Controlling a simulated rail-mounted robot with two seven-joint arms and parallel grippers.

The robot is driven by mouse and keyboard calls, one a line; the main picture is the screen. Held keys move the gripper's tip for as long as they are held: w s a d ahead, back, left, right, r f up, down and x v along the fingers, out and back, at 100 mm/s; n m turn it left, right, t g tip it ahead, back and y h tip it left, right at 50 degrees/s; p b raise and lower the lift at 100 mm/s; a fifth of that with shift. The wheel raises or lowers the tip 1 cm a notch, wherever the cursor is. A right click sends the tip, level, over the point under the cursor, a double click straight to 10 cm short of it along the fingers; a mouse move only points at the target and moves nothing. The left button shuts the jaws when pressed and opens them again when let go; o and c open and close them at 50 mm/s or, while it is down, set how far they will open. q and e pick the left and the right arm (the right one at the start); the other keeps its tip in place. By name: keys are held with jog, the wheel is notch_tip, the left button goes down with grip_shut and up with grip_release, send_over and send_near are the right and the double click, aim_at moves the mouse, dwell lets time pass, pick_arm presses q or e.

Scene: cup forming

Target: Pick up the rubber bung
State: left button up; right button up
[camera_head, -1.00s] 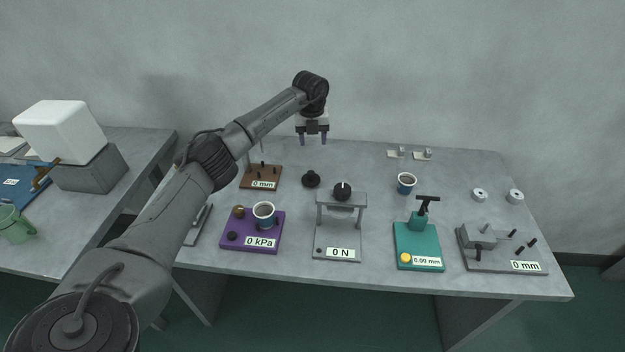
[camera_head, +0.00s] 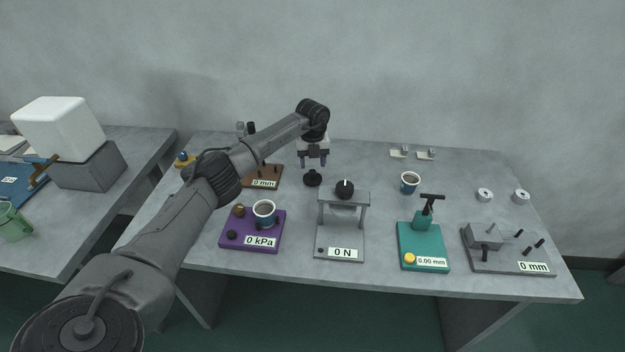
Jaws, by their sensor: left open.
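The rubber bung (camera_head: 312,178) is a small black stopper with a wide base, standing on the grey table behind the force-gauge frame. My left gripper (camera_head: 314,164) points straight down just above and slightly behind it in the picture. Its two fingers are apart and nothing is between them. I cannot tell whether the fingertips touch the bung. My right gripper does not show.
The grey table (camera_head: 370,170) holds a purple kPa base (camera_head: 272,241) with a cup (camera_head: 264,211), a grey 0 N frame (camera_head: 343,200), a teal mm base (camera_head: 423,240), a brown mm base (camera_head: 272,173), another cup (camera_head: 410,181) and a grey mm fixture (camera_head: 510,255). Bare table lies right of the bung.

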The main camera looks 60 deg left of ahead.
aim_at(313, 171)
pick_arm(q)
notch_tip(313, 171, down, 5)
jog(key=shift+s+d+b, duration=0.1)
jog(key=shift+b, duration=0.85)
jog(key=shift+c, duration=0.2)
jog(key=shift+c, duration=0.9)
jog(key=c, duration=0.8)
jog(key=shift+r, duration=0.1)
